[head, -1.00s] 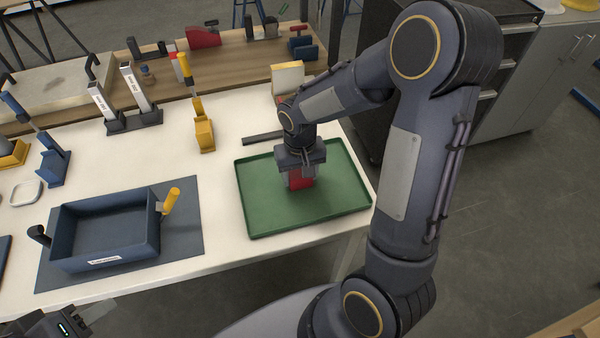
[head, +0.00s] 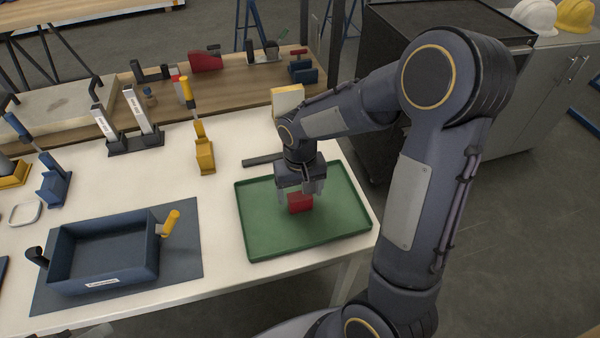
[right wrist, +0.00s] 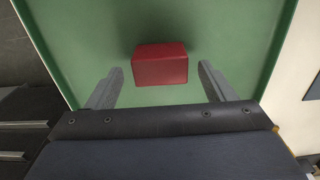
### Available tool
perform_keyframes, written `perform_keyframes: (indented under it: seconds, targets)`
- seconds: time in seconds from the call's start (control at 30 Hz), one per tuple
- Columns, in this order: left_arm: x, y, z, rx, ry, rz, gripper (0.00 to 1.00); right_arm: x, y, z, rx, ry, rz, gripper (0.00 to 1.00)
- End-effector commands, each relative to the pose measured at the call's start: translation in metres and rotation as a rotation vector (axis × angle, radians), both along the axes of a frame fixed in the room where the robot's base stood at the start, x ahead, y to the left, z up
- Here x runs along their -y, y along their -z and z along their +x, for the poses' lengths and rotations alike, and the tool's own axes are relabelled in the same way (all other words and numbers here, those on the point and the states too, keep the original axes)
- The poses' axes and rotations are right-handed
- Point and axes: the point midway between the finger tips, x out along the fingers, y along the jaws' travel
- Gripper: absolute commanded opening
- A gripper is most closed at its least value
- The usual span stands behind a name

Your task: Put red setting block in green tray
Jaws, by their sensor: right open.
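The red setting block (head: 300,203) rests on the floor of the green tray (head: 265,240), near its middle. In the right wrist view the red block (right wrist: 160,65) lies on the green surface (right wrist: 100,35), ahead of and between the two fingers. My right gripper (head: 302,190) is above the block with its fingers spread; the right wrist view also shows the open fingers (right wrist: 160,88), with a gap on each side of the block. My left gripper is not in view.
A blue bin (head: 105,282) with handles stands on a dark mat (head: 185,255) left of the tray. A yellow-handled tool (head: 204,155) and upright silver-handled tools (head: 135,145) stand behind. A dark bar (head: 262,160) lies just behind the tray. White table is bare between mat and tray.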

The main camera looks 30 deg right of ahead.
Motion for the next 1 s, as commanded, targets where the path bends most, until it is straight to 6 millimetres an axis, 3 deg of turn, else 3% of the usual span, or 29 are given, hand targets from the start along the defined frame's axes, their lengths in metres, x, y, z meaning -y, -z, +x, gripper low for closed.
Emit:
perform_keyframes:
  seconds: [0.1,0.3,0.6,0.73,1.0]
  targets:
    - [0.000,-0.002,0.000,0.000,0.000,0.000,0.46,0.000,-0.029,0.001,0.008,0.000,0.001,0.76]
    - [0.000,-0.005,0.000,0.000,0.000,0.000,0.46,-0.001,-0.070,0.000,0.004,-0.001,0.001,0.76]
    - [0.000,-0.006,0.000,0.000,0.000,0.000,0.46,0.000,-0.101,-0.006,0.013,-0.001,0.016,0.76]
    - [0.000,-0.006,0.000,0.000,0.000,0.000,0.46,0.000,-0.118,-0.036,0.081,-0.007,0.090,0.76]
    - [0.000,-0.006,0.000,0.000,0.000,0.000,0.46,-0.021,-0.141,-0.129,0.346,-0.054,0.266,0.76]
